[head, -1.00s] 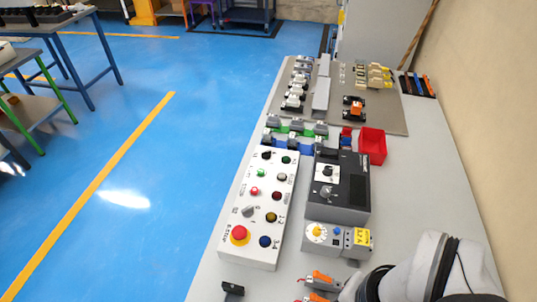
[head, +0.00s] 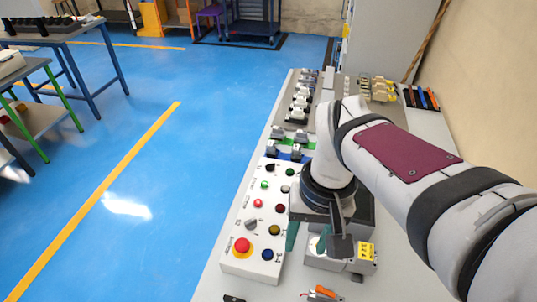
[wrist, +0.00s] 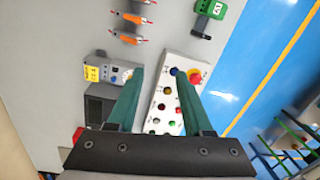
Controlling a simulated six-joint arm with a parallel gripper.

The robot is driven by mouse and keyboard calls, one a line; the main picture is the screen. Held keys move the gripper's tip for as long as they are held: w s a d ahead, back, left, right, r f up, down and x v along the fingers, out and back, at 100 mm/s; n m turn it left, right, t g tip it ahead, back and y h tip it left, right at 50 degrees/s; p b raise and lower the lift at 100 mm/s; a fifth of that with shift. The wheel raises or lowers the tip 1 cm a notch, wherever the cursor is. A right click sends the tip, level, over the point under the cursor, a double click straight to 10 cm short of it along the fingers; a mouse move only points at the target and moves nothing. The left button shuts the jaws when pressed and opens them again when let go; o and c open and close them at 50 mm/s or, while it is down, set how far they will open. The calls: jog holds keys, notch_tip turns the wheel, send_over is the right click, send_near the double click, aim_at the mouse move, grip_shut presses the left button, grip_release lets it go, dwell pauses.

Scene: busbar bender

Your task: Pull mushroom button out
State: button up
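The red mushroom button (head: 242,245) sits on a yellow base at the near left end of a white control box (head: 250,270). The fingers appear clear of the mushroom button.
The box carries several other buttons and a grey selector knob (head: 250,224). A grey device with a yellow label (head: 366,251) stands right of it, partly under my arm. Orange-handled tools (wrist: 130,18) and a green-and-black part (wrist: 208,20) lie nearby on the bench.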

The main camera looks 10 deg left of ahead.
aim_at(242, 243)
jog(key=shift+o, duration=1.1)
jog(key=w+a+n, duration=0.3)
jog(key=w+a, duration=0.1)
jog(key=a, duration=0.3)
jog(key=shift+f, duration=0.4)
jog(key=shift+o, duration=0.6)
jog(key=w+a+f+n, duration=0.2)
jog(key=a+n, duration=0.2)
jog(key=a, duration=0.3)
jog(key=shift+w+a+f+h, duration=0.25)
jog(key=shift+w+a+h, duration=0.05)
jog(key=shift+a, duration=0.05)
notch_tip(242, 243, down, 15)
jog(key=shift+f, duration=0.1)
grip_shut()
